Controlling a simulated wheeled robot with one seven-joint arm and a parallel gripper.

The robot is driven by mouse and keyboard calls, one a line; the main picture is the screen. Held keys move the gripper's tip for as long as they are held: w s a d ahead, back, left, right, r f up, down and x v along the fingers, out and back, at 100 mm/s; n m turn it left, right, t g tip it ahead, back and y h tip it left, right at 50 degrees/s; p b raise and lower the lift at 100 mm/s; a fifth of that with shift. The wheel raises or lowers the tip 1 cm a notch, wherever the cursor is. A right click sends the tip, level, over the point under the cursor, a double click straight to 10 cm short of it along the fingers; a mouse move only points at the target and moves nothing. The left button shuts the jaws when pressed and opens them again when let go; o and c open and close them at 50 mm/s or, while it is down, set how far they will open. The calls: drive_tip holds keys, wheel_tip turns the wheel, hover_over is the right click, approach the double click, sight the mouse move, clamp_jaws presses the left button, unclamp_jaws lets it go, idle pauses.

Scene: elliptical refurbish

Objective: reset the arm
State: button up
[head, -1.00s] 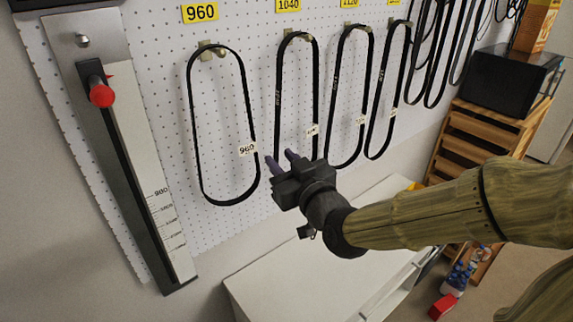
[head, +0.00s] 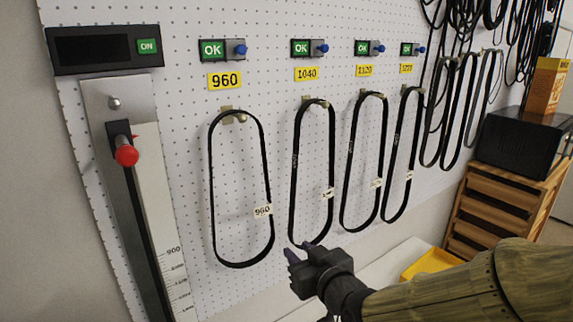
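My gripper (head: 296,253) is in the lower middle of the head view, in front of the pegboard. Its two fingers stand apart and nothing shows between them. The fingertips are just below the bottom of the belt (head: 299,190) under the yellow 1040 label; I cannot tell whether they touch it. My arm comes in from the lower right. The black belt (head: 211,190) tagged 960 hangs on its hook to the left of my gripper.
Two more belts hang to the right, under green OK panels (head: 368,48). A measuring scale with a red knob (head: 126,155) is at left, below an ON display (head: 95,48). A wooden rack (head: 490,215), black box (head: 520,145) and yellow bin (head: 432,263) are at right.

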drive_tip(key=s+d+f+m+g+h+b, duration=0.1)
drive_tip(key=s+d+f+g+h, duration=0.15)
drive_tip(key=f, duration=0.55)
drive_tip(key=s+d+f+m+g+h+b, duration=0.1)
drive_tip(key=f+g, duration=0.3)
drive_tip(key=f, duration=0.4)
drive_tip(key=s+d+f+m+g+h+b, duration=0.1)
drive_tip(key=s+d+f+m+g+h, duration=0.2)
drive_tip(key=s+d, duration=0.5)
drive_tip(key=shift+s+f+g+b, duration=0.3)
drive_tip(key=shift+s+f+g, duration=0.25)
drive_tip(key=shift+s+g, duration=0.4)
drive_tip(key=shift+w, duration=0.15)
idle(1.3)
